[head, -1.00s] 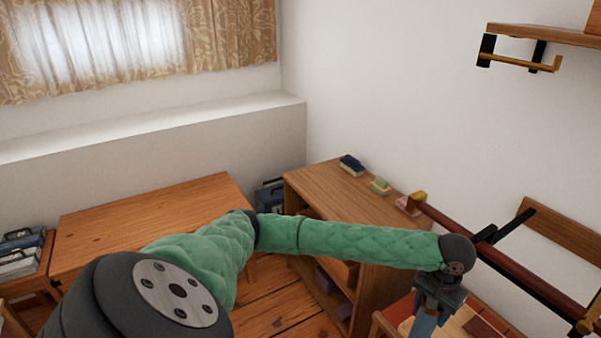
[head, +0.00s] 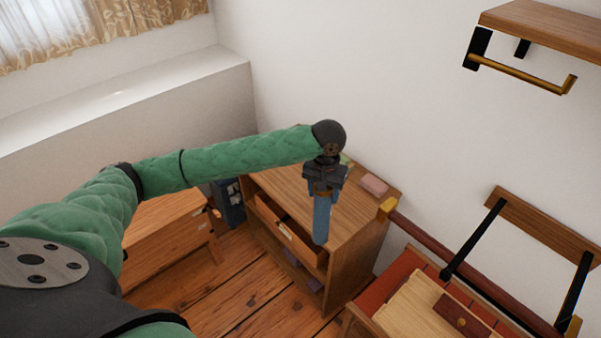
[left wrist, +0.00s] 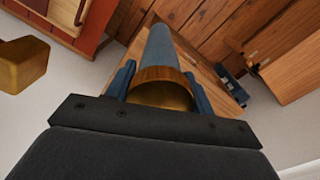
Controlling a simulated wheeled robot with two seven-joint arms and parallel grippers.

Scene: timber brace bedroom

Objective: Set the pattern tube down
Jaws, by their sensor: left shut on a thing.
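My left gripper (head: 325,188) is shut on the pattern tube (head: 322,220), a blue tube that hangs roughly upright below it. In the head view the tube overlaps the top and front edge of the wooden cabinet (head: 352,213); I cannot tell whether its lower end touches anything. In the left wrist view the tube (left wrist: 162,48) points away between the blue fingers of the gripper (left wrist: 160,90), with a brass-coloured end band nearest the camera. My right gripper is not in view.
The cabinet has an open drawer (head: 290,232), and a pink block (head: 374,185) lies on its top. A dark red rail (head: 440,245) and a red-and-wood bench (head: 405,270) stand at the right. A shelf with a brass bar (head: 520,75) is on the wall.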

